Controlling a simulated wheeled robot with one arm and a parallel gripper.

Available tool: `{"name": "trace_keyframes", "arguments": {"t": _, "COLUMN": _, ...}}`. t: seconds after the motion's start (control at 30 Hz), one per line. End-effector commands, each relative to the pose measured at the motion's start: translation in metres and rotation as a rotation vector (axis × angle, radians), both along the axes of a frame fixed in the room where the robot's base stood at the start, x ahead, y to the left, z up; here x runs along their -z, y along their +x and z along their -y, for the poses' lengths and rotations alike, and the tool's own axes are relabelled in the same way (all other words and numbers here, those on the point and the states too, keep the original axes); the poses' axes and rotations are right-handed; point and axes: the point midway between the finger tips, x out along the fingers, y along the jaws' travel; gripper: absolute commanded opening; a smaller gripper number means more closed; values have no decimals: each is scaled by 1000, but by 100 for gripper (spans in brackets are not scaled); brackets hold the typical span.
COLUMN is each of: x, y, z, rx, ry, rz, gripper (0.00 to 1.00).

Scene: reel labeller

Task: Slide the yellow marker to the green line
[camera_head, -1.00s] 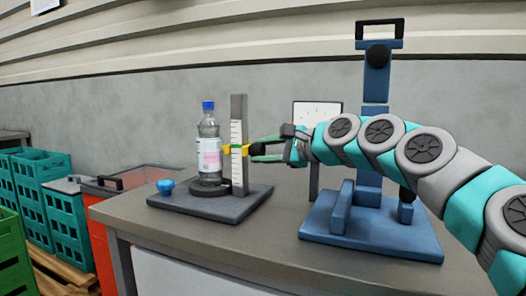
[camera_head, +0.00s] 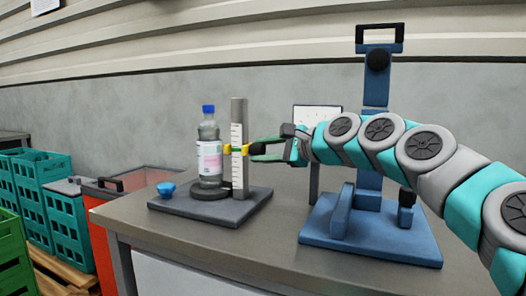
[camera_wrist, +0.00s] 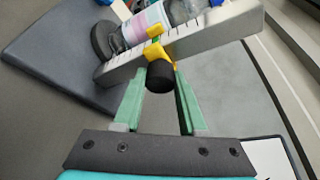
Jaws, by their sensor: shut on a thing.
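The yellow marker (camera_head: 244,151) sits on the upright graduated scale (camera_head: 238,120), about halfway up. In the wrist view, the marker (camera_wrist: 154,52) wraps around the scale (camera_wrist: 205,40) and has a black knob (camera_wrist: 160,76) facing me. The green line (camera_head: 237,150) shows at the marker's height in the head view. A bit of green (camera_wrist: 155,39) also shows beside the marker in the wrist view, partly covered by it. My gripper (camera_head: 256,149) has its green fingers on either side of the knob and is shut on it.
A clear bottle (camera_head: 209,145) with a blue cap stands just left of the scale on a dark base plate (camera_head: 170,208). A blue knob (camera_head: 166,189) is on that plate. A blue stand (camera_head: 400,240) is to the right on the grey table (camera_head: 265,235).

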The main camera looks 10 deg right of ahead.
Motion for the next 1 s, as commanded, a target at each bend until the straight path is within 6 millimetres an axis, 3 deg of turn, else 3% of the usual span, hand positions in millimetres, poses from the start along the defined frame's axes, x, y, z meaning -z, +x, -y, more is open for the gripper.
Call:
{"name": "trace_keyframes", "arguments": {"t": 0.17, "x": 0, "y": 0, "z": 0, "rx": 1, "ry": 0, "rz": 1, "gripper": 0}}
{"name": "trace_keyframes", "arguments": {"t": 0.2, "x": 0, "y": 0, "z": 0, "rx": 1, "ry": 0, "rz": 1, "gripper": 42}}
{"name": "trace_keyframes", "arguments": {"t": 0.47, "x": 0, "y": 0, "z": 0, "rx": 0, "ry": 0, "rz": 0, "gripper": 71}}
{"name": "trace_keyframes", "arguments": {"t": 0.77, "x": 0, "y": -2, "z": 2, "rx": 1, "ry": 0, "rz": 1, "gripper": 72}}
{"name": "trace_keyframes", "arguments": {"t": 1.0, "x": -7, "y": -27, "z": 21, "rx": 4, "ry": 2, "rz": 3, "gripper": 72}}
